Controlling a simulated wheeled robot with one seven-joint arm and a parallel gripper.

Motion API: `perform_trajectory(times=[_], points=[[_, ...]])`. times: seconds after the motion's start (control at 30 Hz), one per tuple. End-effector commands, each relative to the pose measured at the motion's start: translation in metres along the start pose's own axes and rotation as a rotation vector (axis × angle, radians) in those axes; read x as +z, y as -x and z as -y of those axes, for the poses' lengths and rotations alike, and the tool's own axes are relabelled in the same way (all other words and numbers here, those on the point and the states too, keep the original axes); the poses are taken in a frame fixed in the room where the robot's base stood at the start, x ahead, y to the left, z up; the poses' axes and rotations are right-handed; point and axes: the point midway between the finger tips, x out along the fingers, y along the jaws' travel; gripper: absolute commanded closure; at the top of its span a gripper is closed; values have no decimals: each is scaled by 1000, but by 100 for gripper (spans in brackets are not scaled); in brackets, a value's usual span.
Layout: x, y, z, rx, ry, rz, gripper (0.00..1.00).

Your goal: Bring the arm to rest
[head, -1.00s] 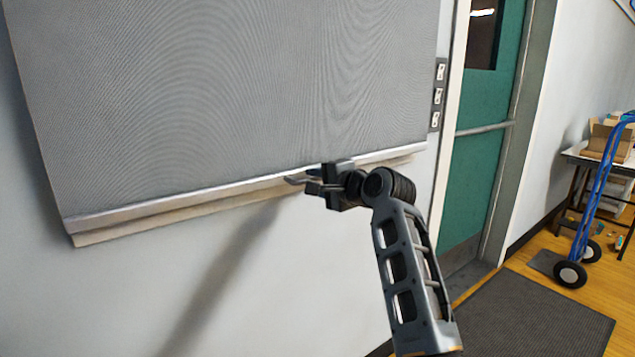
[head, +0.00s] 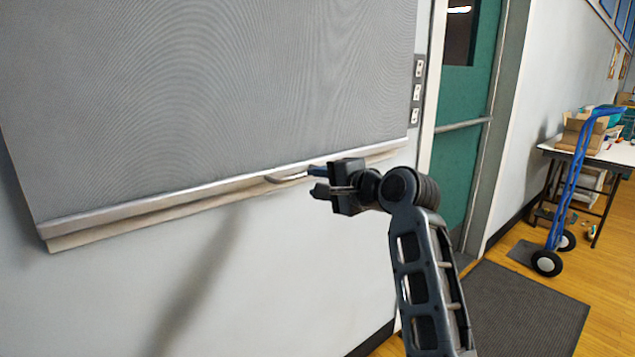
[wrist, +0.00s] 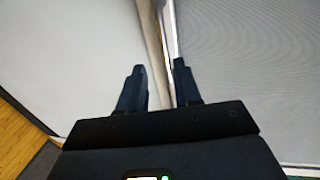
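My gripper (head: 314,180) is raised in front of the wall, beside the lower edge of a big grey screen (head: 215,95). In the wrist view its two dark fingers (wrist: 158,68) stand apart with nothing held between them. The screen's bottom bar (head: 130,210) runs behind the gap between the fingers. A small curved metal pull (head: 284,179) on the bar lies just left of the fingertips in the head view. I cannot tell whether the fingers touch it. My arm comes up from the lower right, bent at the wrist.
A green door (head: 465,140) stands right of the screen, with wall switches (head: 417,92) between. A dark mat (head: 530,310) lies on the wooden floor. A blue hand truck (head: 570,195) and a table with boxes (head: 610,155) stand at the right. The wall below the screen is bare.

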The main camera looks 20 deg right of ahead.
Motion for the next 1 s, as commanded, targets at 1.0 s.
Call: perform_trajectory(times=[1.0], points=[[43, 142, -237, 143, 531, -188, 67]])
